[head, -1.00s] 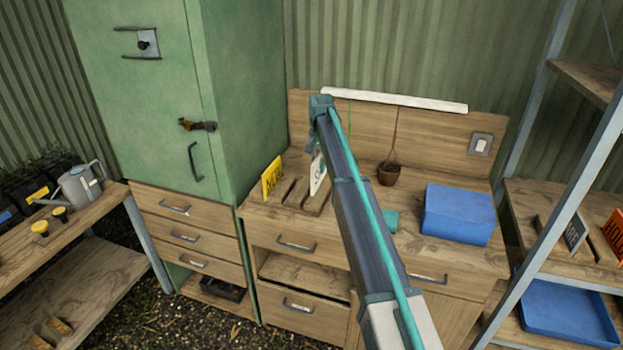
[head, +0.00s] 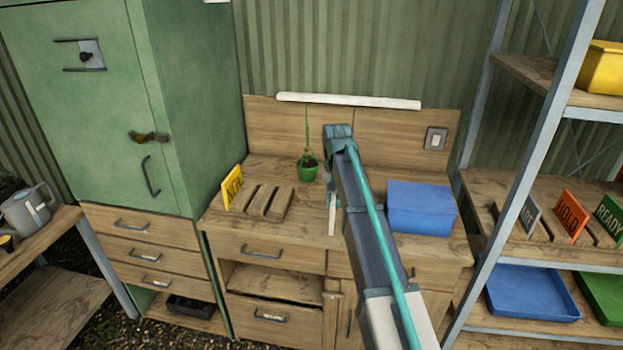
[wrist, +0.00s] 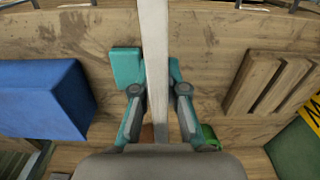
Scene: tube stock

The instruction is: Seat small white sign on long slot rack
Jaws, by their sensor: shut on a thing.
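My gripper (wrist: 159,90) is shut on the small white sign (wrist: 156,45), which shows as a pale upright strip between the teal fingers in the wrist view. In the head view the sign (head: 331,214) shows nearly edge-on beside my arm, to the right of the bench's short slotted rack (head: 268,203). Its lettering is not visible now. A longer slotted rack (head: 552,237) stands on the right-hand shelf, well apart from the gripper. It bears a grey sign (head: 529,215), an orange HOLD sign (head: 571,216) and a green READY sign (head: 609,219). Its right end is cut off.
A yellow sign (head: 232,187) stands at the bench rack's left end. The shelf's grey post (head: 530,170) rises between bench and long rack. A blue tray (head: 532,292) lies below.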

